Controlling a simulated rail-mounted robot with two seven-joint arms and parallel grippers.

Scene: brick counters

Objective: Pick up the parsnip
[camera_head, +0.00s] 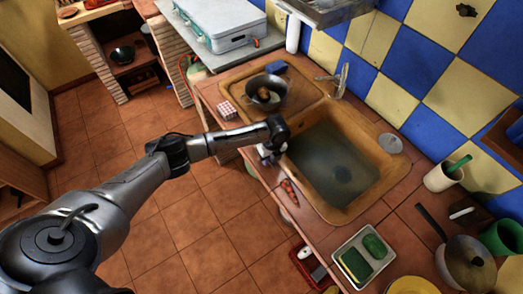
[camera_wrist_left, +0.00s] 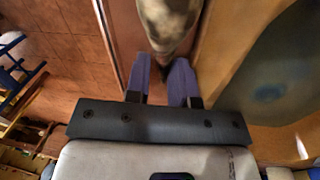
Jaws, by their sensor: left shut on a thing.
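The parsnip (camera_wrist_left: 168,25) shows in the left wrist view as a thick, pale, mottled body that tapers down between the fingers. My left gripper (camera_wrist_left: 160,78) is shut on its narrow end. In the head view my left gripper (camera_head: 267,154) is low at the counter's front edge, beside the left rim of the sink. I cannot make out the parsnip there, as the wrist and gripper cover that spot. Whether the parsnip touches the counter is unclear. My right gripper is in neither view.
The sink (camera_head: 345,165) holds murky water. An orange carrot-like thing (camera_head: 289,191) lies on the front ledge. A dark bowl (camera_head: 266,92) and a red-and-white box (camera_head: 227,110) stand to the left. A tray (camera_head: 364,256) with green items sits right, near a pot (camera_head: 466,263).

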